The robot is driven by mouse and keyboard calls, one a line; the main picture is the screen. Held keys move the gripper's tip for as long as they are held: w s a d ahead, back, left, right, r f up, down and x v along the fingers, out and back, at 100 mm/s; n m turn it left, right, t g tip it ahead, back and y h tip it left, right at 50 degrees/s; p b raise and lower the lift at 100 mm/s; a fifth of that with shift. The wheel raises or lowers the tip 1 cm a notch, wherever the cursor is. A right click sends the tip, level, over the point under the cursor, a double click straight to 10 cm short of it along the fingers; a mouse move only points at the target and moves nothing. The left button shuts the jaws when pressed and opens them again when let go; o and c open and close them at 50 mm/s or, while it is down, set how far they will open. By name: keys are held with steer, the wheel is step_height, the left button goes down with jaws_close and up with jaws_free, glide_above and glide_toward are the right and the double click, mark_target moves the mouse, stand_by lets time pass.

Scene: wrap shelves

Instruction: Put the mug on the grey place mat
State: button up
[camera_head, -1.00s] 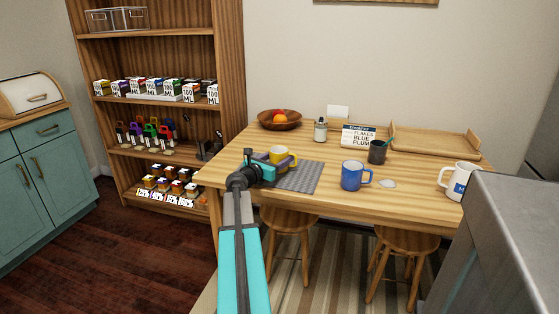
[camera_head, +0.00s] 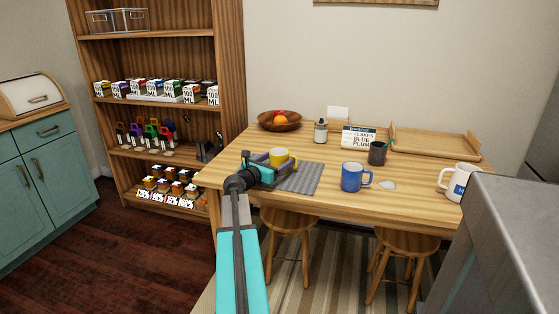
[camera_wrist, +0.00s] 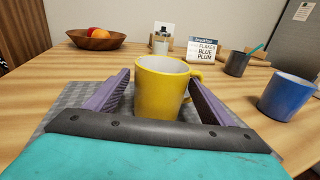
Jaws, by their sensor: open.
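A yellow mug (camera_head: 283,157) stands upright on the far part of the grey place mat (camera_head: 300,181). In the wrist view, the mug (camera_wrist: 160,92) is straight ahead, with its handle to the right and the mat (camera_wrist: 75,100) under it. My gripper (camera_head: 268,161) is low over the mat, at the near left side of the mug. Its purple fingers (camera_wrist: 158,84) are spread apart on either side of the mug's near part, with gaps visible. The mug's lowest edge is partly hidden by my gripper.
A blue mug (camera_head: 353,177) stands right of the mat, with a dark cup (camera_head: 377,153) behind it. A white mug (camera_head: 457,182) is at the table's right end. A fruit bowl (camera_head: 280,121), small jar (camera_head: 320,131), sign (camera_head: 359,137) and wooden tray (camera_head: 435,143) line the back.

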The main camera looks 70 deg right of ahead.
steer(key=p+v, duration=0.1)
steer(key=v, duration=0.9)
steer(key=shift+w+a, duration=0.1)
steer(key=shift+a, duration=0.3)
stand_by(0.4)
